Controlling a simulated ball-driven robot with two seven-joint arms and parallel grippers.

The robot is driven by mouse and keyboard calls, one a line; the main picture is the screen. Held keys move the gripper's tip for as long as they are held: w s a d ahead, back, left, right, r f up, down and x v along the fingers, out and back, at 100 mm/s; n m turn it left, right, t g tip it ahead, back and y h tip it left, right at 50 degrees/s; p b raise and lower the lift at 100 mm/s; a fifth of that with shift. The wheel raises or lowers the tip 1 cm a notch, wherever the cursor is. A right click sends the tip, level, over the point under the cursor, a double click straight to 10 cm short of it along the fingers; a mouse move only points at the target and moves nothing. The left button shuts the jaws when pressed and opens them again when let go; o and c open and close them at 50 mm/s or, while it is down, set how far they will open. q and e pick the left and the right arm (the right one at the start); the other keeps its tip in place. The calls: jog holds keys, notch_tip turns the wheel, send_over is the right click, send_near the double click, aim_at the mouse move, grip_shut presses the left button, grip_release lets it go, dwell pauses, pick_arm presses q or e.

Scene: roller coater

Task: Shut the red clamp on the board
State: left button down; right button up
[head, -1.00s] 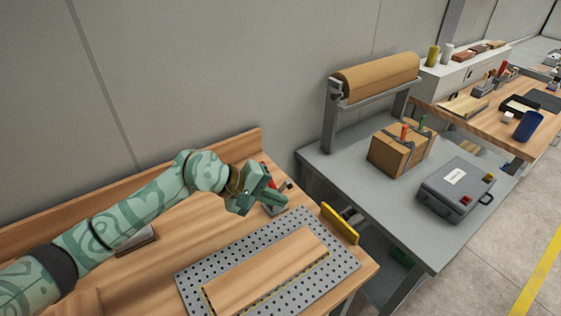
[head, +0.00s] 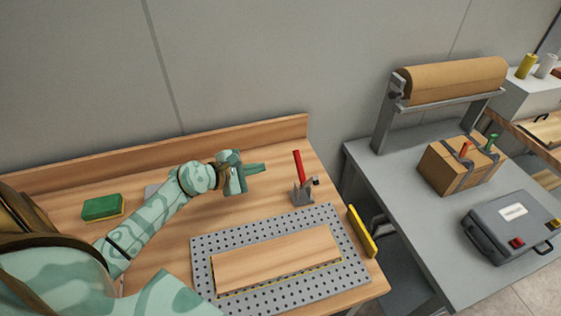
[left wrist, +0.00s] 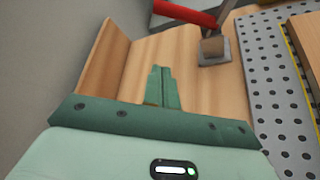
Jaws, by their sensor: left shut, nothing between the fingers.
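The red clamp (head: 298,166) stands on the wooden bench at the back right of the perforated plate. Its red handle points up, leaning slightly left, above a grey metal base. In the left wrist view the red handle (left wrist: 186,12) crosses the top, and the lower part of the clamp stands on a grey foot. The wooden board (head: 277,262) lies flat on the perforated grey plate (head: 212,246). My left gripper (head: 262,168) is shut and empty, to the left of the clamp handle and apart from it. My right gripper is not in view.
A green and yellow sponge (head: 103,207) lies at the bench's left. A yellow-edged piece (head: 362,231) stands at the bench's right edge. A grey side table (head: 412,208) holds a brown roll (head: 455,80), a strapped carton (head: 460,165) and a grey case (head: 512,228).

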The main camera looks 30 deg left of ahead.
pick_arm(q)
jog(key=b+x, duration=0.1)
jog(key=x, duration=0.8)
jog(key=shift+w+d+f+b, duration=0.2)
jog(key=shift+b, duration=0.1)
jog(key=d+r+p, duration=0.1)
jog(key=s+d+r+p, duration=0.1)
jog(key=r, duration=0.1)
jog(key=shift+d+r+p, duration=0.1)
jog(key=shift+d+p, duration=0.05)
jog(key=shift+p, duration=0.25)
